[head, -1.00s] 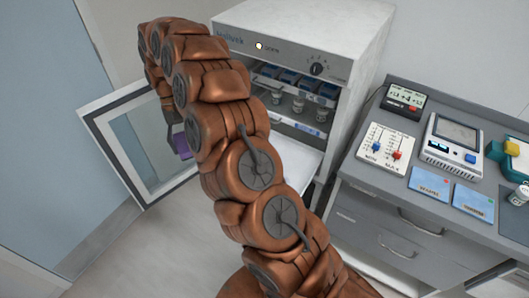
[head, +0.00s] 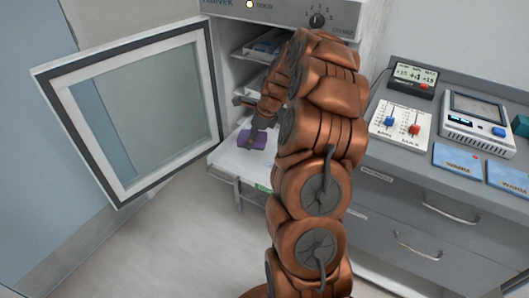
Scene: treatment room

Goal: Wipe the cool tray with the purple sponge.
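The purple sponge (head: 252,139) is at the end of my arm, low in the opening of the fridge cabinet. My gripper (head: 257,127) is shut on it from above. The sponge is over the white cool tray (head: 228,155), a pulled-out shelf at the bottom of the cabinet. It looks to be on or just above the tray surface; I cannot tell if it touches. My arm hides the right part of the tray.
The fridge's glass door (head: 140,110) stands wide open at the left. Upper shelves (head: 250,47) hold items, partly hidden by my arm. A grey counter (head: 400,165) at the right carries a temperature display (head: 413,77), a switch card (head: 401,125) and blue cards (head: 459,160).

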